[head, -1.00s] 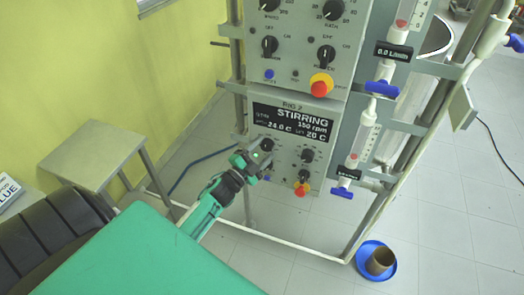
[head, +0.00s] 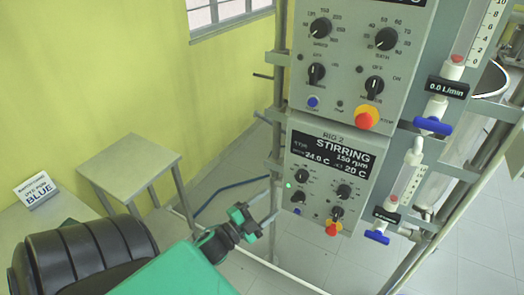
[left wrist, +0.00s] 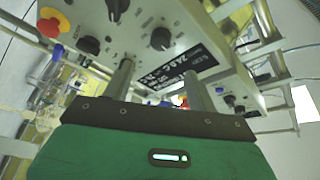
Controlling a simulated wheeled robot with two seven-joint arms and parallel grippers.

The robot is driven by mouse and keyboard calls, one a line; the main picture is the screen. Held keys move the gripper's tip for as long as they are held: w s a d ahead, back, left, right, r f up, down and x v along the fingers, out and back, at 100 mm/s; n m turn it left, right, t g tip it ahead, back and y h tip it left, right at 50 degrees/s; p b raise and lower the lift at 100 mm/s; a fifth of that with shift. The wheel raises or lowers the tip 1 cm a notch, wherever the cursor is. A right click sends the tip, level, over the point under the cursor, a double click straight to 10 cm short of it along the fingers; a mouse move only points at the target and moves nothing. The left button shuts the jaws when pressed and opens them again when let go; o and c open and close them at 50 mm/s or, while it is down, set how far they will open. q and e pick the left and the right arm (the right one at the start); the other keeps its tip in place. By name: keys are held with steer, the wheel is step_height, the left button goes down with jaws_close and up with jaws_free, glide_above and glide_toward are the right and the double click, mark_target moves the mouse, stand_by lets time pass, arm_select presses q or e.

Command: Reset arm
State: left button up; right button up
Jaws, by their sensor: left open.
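My left gripper (head: 270,207) is open and empty. In the head view it is at the lower left of the lower control panel (head: 318,212), beside the panel's left edge. The panel's display (head: 328,157) reads STIRRING, 150 rpm, 24.0 C and 20 C. Below it are black knobs (head: 343,191), a red and yellow button (head: 333,228) and a lit green lamp (head: 288,185). In the left wrist view the two fingers of my left gripper (left wrist: 158,80) stand apart with nothing between them, the panel behind them. My right gripper is not in view.
An upper control panel (head: 365,62) and flowmeters with blue valves (head: 432,125) stand on the metal frame (head: 278,105). A grey stool (head: 130,160) and a sign reading BLUE (head: 38,190) are at left. Floor shows between stool and frame.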

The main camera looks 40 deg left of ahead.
arm_select(q)
steer(key=shift+v, duration=0.75)
steer(key=s+d+f+n+g+y, duration=0.1)
steer(key=s+f+n+g, duration=0.15)
steer(key=f, duration=0.95)
steer(key=s+d+f+n+g+y, duration=0.1)
steer(key=s+f+n+g, duration=0.15)
steer(key=f, duration=0.85)
steer(key=s+f+n+g+y, duration=0.1)
steer(key=s+f+n+g, duration=0.15)
steer(key=f, duration=0.95)
steer(key=s+d+f+n+g, duration=0.1)
steer(key=s+d+f+g, duration=0.2)
steer(key=s+f, duration=0.4)
steer(key=s+d+f+n+g, duration=0.1)
steer(key=s+d+f+g, duration=0.2)
steer(key=s+f, duration=0.5)
steer(key=s+d+f+n+g, duration=0.1)
steer(key=s+d+f+g, duration=0.3)
steer(key=s, duration=1)
step_height(320, 180, down, 4)
steer(key=shift+s+r+g+h, duration=0.1)
steer(key=shift+s+g+h, duration=0.15)
steer(key=shift+g, duration=0.4)
steer(key=shift+d, duration=0.1)
